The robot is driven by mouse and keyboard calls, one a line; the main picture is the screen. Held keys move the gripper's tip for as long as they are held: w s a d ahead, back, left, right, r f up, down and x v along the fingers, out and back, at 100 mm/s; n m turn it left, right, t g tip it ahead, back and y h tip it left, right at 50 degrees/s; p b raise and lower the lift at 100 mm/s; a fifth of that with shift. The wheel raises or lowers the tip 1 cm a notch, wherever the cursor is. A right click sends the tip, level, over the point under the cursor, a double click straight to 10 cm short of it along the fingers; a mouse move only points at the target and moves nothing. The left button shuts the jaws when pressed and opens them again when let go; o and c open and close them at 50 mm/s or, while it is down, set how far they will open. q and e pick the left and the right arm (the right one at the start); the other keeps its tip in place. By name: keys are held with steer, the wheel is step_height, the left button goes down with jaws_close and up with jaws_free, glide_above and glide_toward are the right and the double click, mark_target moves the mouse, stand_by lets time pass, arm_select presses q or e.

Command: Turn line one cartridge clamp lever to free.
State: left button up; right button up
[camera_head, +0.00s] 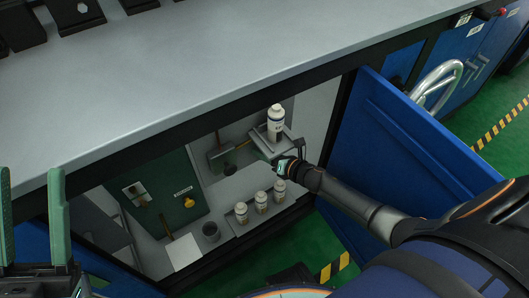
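Inside the open cabinet, a white cartridge (276,128) stands upright on a grey clamp bracket (262,147). My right gripper (286,162) reaches in from the right, just below the bracket's right end. Its fingers are small and dark here, so I cannot tell whether they are open, shut or touching anything. A small dark part (301,147) juts out at the bracket's right side; I cannot tell whether it is the clamp lever. My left gripper (31,180) is at the left edge, its two green fingers apart and nothing between them.
A grey worktop (190,60) overhangs the cabinet. The open blue door (400,140) stands at the right.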

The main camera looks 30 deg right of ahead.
arm_select(q)
steer(key=r+p, duration=0.2)
steer(key=r, duration=0.1)
steer(key=r+p, duration=0.1)
steer(key=p, duration=0.1)
steer(key=shift+s+a+r, duration=0.1)
steer(key=shift+a+r, duration=0.15)
arm_select(e)
steer(key=v, duration=1.2)
steer(key=shift+s, duration=0.3)
steer(key=shift+c, duration=0.3)
